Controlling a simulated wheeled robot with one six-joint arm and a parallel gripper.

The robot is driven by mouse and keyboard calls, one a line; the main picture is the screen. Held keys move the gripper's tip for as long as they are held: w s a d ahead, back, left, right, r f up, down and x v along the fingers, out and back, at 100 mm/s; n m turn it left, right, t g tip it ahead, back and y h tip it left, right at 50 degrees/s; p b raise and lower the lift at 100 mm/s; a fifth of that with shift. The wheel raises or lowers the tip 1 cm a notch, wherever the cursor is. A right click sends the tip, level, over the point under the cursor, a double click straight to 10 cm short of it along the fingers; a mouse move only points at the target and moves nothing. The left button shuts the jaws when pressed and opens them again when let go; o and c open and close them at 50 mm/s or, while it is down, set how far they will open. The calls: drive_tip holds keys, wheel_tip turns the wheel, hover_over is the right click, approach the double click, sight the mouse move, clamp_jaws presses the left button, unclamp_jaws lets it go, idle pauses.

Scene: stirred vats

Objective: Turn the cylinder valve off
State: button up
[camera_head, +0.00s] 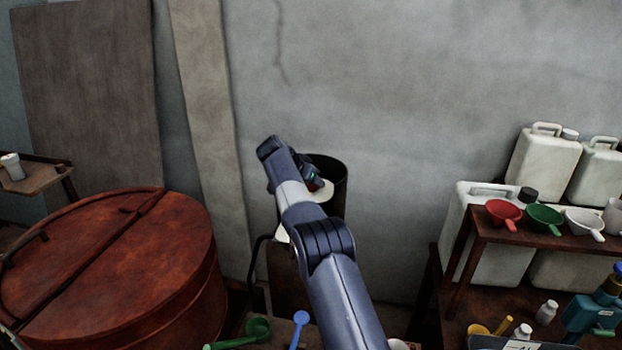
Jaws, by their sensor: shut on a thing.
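My arm reaches up from the bottom of the camera_head view, and its dark gripper (313,180) points down at the top of a pale cylinder (325,192). A small red part, which looks like the valve handle (317,185), shows at the fingertips. My gripper is shut on it. The fingers and most of the valve are hidden by my wrist, so I cannot tell how far the valve is turned. A dark round-topped housing (338,178) stands around or behind the cylinder top. My arm covers much of the cylinder's body.
A large rust-red lidded vat (180,235) fills the left. A wooden shelf (475,228) with coloured scoops and white jerrycans (545,165) stands at right. A green scoop (257,328) and a blue scoop (301,318) lie low in front. A bare wall is behind.

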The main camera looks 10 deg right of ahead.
idle(0.6)
drive_tip(key=o, duration=1)
drive_tip(key=b+v, duration=0.2)
drive_tip(key=v, duration=0.8)
drive_tip(key=shift+a+r, duration=0.25)
drive_tip(key=shift+a, duration=0.05)
drive_tip(key=shift+f, duration=0.1)
drive_tip(key=p+x, duration=0.2)
drive_tip(key=x, duration=0.8)
drive_tip(key=shift+d, duration=0.25)
drive_tip(key=shift+f, duration=0.2)
